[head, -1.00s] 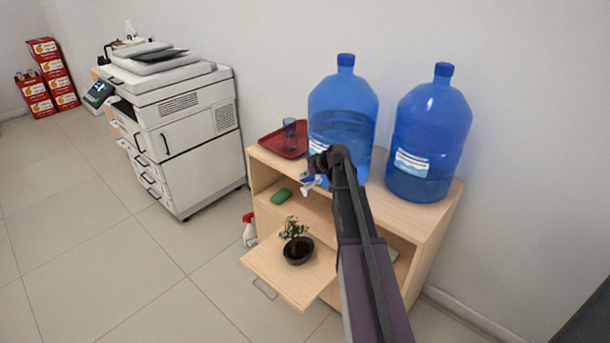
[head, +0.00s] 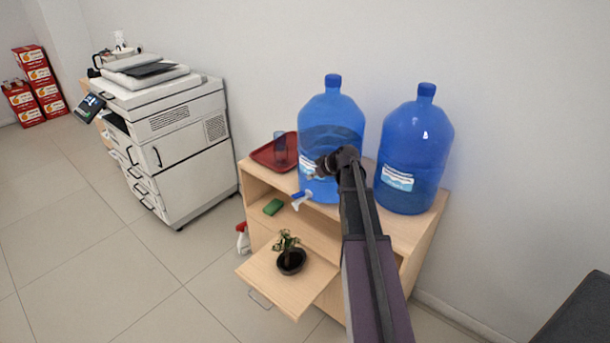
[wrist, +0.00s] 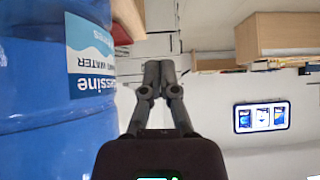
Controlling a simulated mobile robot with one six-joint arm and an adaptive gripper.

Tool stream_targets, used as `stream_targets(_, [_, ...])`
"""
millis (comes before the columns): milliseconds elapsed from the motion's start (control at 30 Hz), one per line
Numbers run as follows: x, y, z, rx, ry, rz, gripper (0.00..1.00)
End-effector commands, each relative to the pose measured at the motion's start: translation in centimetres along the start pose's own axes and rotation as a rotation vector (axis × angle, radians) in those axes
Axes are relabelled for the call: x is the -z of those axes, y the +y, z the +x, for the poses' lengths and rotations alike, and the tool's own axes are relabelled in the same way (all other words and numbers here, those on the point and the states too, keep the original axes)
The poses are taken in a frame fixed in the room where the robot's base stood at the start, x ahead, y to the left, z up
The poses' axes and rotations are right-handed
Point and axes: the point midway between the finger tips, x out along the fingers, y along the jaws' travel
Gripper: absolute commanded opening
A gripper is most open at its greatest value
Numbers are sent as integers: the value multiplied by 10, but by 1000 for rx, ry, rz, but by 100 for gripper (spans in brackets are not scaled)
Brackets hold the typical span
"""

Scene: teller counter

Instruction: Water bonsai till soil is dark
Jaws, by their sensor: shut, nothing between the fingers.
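The bonsai (head: 287,242) stands in a dark round pot (head: 291,262) on the pulled-out wooden shelf (head: 262,278) of the cabinet. The soil's shade is too small to judge. A blue water bottle (head: 331,119) stands on the cabinet top, with a white and blue tap (head: 302,199) low at its front, above and behind the bonsai. A clear cup (head: 280,149) is on a red tray (head: 262,158). In the wrist view my gripper (wrist: 161,66) is shut and empty, close beside the bottle's label (wrist: 90,47). In the head view my arm hides part of the bottle.
A second blue bottle (head: 414,151) stands to the right on the cabinet top (head: 410,225). A green sponge-like block (head: 273,207) lies on the inner shelf. A spray bottle (head: 243,238) stands left of the cabinet. A printer (head: 165,135) stands farther left, with open floor in front.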

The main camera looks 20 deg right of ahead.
Motion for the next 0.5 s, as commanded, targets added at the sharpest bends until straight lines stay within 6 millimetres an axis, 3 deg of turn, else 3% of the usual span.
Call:
stream_targets(200, [1,2,-17,-1,0,1,0])
stream_targets(500, [0,3,-20,0,0,0,0])
